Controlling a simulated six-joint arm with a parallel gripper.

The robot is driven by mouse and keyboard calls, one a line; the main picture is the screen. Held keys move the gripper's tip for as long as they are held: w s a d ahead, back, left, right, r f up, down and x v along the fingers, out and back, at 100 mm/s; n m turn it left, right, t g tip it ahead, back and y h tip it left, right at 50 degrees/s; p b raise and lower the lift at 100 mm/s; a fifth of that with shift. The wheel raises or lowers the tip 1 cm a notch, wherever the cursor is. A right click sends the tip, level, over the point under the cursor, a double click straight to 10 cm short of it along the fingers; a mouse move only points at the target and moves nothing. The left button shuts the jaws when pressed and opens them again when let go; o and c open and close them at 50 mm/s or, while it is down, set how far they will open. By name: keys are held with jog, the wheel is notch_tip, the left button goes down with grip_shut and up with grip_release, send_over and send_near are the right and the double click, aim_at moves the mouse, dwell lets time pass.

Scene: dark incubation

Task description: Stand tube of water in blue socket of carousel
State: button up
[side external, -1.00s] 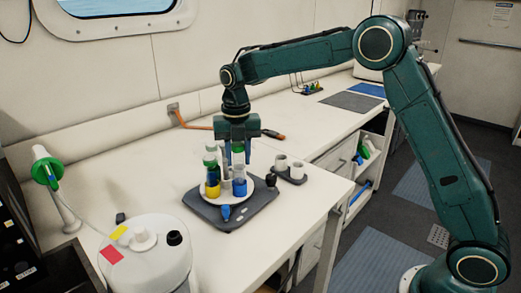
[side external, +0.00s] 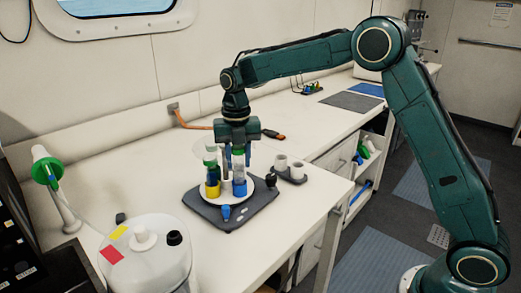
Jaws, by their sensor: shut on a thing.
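My gripper (side external: 237,160) points down over the carousel (side external: 263,186). It is shut on a clear tube (side external: 238,172) with a green cap. The tube is upright, and its lower end is at the blue socket (side external: 239,188); I cannot tell whether it is fully seated. A second green-topped tube (side external: 210,162) stands upright at the yellow socket (side external: 212,190), just left of my gripper. A white socket (side external: 226,184) lies between the two. The carousel has a round white plate on a dark grey base, with a blue knob (side external: 226,212) at the front.
A small dark holder with white cups (side external: 281,162) stands right of the carousel. A white round vessel (side external: 150,265) with red and yellow labels is at front left. A green-headed lamp (side external: 47,171) stands at far left. The bench left of the carousel is clear.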

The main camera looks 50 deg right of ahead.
aim_at(238, 147)
jog(key=shift+f, duration=1.3)
dwell(0.7)
jog(key=o, duration=1.1)
jog(key=shift+c, duration=0.8)
jog(key=shift+r, duration=0.15)
jog(key=shift+r, duration=2.9)
